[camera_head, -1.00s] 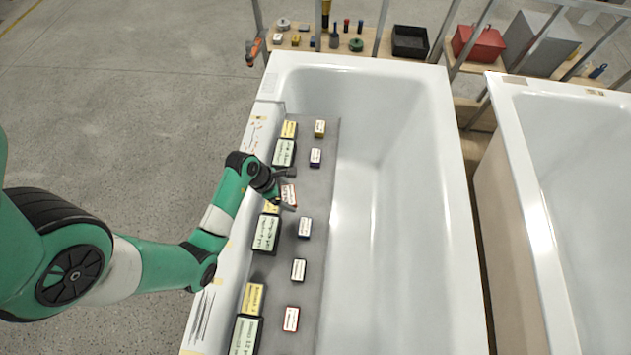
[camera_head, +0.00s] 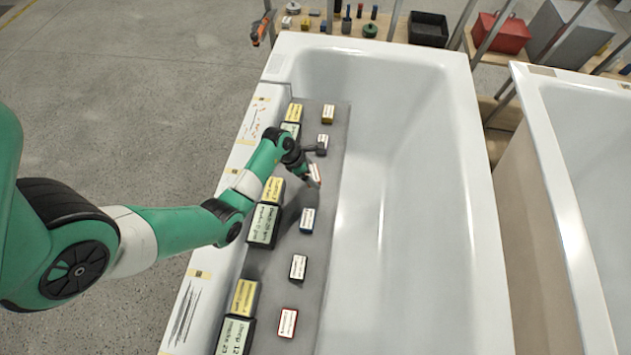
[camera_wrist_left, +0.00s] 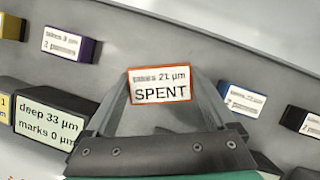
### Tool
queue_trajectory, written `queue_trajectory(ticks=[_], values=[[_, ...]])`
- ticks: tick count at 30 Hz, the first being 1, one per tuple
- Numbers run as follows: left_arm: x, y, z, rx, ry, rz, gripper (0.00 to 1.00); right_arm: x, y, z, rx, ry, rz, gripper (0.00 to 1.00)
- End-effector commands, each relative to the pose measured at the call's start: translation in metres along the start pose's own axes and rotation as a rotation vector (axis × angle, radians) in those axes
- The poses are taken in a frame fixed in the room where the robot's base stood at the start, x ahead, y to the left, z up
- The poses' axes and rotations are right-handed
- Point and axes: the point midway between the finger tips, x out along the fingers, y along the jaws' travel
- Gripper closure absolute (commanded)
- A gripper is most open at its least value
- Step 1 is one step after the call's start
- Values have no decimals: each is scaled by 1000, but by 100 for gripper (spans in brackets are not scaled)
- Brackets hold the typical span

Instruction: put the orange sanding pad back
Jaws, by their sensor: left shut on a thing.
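My left gripper (camera_head: 311,168) is shut on the orange sanding pad (camera_head: 315,175), a small block with an orange edge and a white label. In the left wrist view the pad (camera_wrist_left: 160,84) sits between the fingertips (camera_wrist_left: 160,98), its label reading "takes 21 µm" and "SPENT". The pad looks tilted in the head view and appears to be over the grey board (camera_head: 332,200) in the left part of the tub; its exact height cannot be told. The purple pad (camera_head: 323,139) lies beyond the gripper and the blue pad (camera_head: 308,220) lies nearer. My right gripper is not in view.
A black pad (camera_head: 298,267) and a red pad (camera_head: 288,322) lie nearer on the board, a yellow one (camera_head: 328,113) at its far end. Larger labelled blocks (camera_head: 264,225) line the board's left side. The white tub's (camera_head: 410,200) right part is empty.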

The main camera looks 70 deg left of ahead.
Motion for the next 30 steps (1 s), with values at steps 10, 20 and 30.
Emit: queue_trajectory(ticks=[10,20,30], values=[[26,11,3,2,0,-1,81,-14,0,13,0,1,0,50],[52,12,-8,1,0,0,81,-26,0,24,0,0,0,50],[55,11,-9,1,1,0,0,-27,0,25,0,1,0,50]])
